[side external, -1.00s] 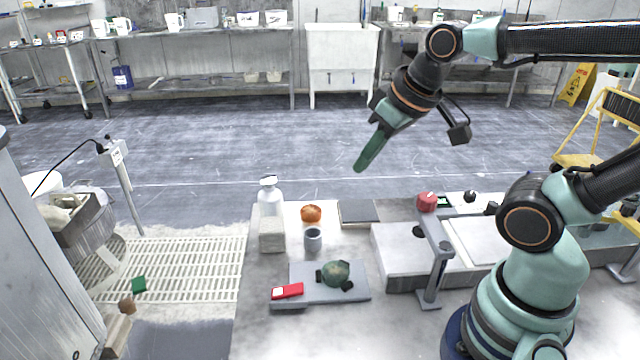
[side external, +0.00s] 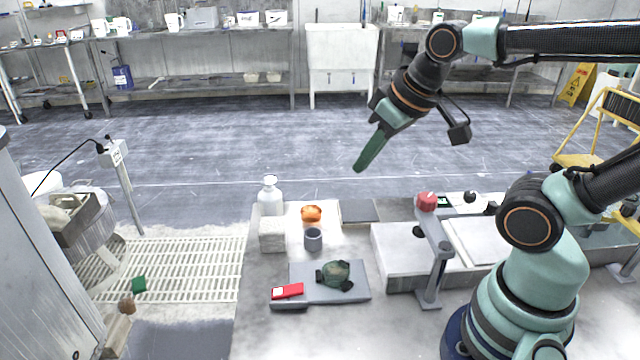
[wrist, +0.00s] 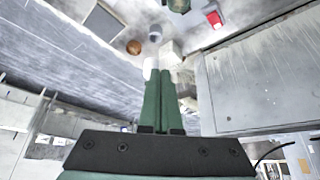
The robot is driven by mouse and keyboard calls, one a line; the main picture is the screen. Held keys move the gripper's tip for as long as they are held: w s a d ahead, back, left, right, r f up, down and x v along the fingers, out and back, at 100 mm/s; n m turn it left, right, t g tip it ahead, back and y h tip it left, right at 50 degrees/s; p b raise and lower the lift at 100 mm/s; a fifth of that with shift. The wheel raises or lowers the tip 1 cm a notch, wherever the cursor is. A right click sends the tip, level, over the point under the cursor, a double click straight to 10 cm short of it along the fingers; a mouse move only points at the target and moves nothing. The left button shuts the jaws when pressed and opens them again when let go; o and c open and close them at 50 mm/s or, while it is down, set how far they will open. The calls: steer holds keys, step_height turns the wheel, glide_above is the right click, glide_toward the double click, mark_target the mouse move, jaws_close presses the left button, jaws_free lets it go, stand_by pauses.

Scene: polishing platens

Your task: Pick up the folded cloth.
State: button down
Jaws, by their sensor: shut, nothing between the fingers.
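A pale grey-white block-like bundle (side external: 272,235) stands on the bench's left side, in front of a white bottle (side external: 270,196); it looks like the folded cloth, though its folds are hard to make out. In the wrist view the pale bundle (wrist: 171,52) shows just beyond the fingertips, partly hidden. My gripper (side external: 360,168) has long green fingers. It is shut and empty, high above the bench, up and to the right of the bundle in the side view. The wrist view shows the two fingers (wrist: 167,72) side by side.
A grey cup (side external: 313,240) and an orange lump (side external: 311,213) stand right of the bundle. A grey tray (side external: 305,302) holds a red item (side external: 287,291) and a green lump (side external: 335,275). A red-topped post (side external: 432,260) stands farther right. A floor grate (side external: 190,270) lies left of the bench.

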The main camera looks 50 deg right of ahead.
stand_by(0.3)
jaws_free()
steer(key=m+g, duration=0.6)
steer(key=m, duration=0.3)
glide_above(272, 224)
step_height(272, 224, down, 10)
steer(key=f, duration=0.6)
steer(key=shift+w+a+f, duration=0.15)
steer(key=shift+w+f, duration=0.05)
steer(key=shift+s+f, duration=0.2)
steer(key=shift+f, duration=2.5)
